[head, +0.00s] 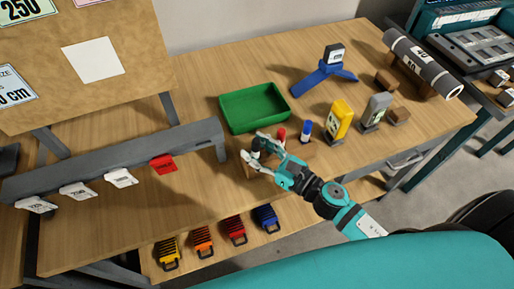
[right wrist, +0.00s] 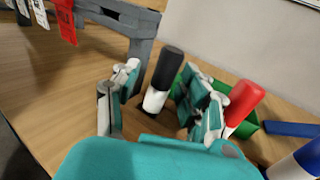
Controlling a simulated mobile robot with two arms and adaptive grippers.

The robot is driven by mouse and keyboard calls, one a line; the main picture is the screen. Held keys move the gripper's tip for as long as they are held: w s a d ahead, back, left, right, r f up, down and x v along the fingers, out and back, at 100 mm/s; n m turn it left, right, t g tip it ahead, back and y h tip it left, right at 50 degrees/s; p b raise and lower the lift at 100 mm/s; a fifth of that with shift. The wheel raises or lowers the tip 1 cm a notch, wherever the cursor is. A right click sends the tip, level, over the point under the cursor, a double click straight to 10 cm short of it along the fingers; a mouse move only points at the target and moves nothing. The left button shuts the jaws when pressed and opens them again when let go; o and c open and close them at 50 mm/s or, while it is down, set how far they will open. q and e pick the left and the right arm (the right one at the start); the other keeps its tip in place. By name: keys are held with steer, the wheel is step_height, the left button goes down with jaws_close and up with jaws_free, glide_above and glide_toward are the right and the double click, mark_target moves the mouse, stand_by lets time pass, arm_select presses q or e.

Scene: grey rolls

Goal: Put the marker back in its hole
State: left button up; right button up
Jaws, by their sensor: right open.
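A marker with a black cap and white body (right wrist: 163,75) stands between the open fingers of my right gripper (right wrist: 160,90) in the right wrist view. Its lower end is at the wooden block (right wrist: 135,125); whether it sits in a hole is hidden. In the head view the marker's dark cap (head: 257,144) shows between the fingers of my right gripper (head: 254,150), above the block's left end (head: 250,171). A red marker (head: 281,134) and a blue marker (head: 305,129) stand upright in the block to the right. My left gripper is not in view.
A green tray (head: 255,125) lies just behind the block. A grey rack (head: 110,160) with hanging tags is at left. A yellow case (head: 339,119), grey case (head: 376,110) and blue stand (head: 323,78) are at right. Coloured clips (head: 202,239) lie in front.

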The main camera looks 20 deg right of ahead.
steer(key=shift+s+d, duration=0.1)
steer(key=shift+s, duration=0.05)
steer(key=v, duration=1.1)
steer(key=shift+s+d, duration=0.2)
steer(key=shift+s, duration=0.1)
steer(key=shift+f, duration=0.1)
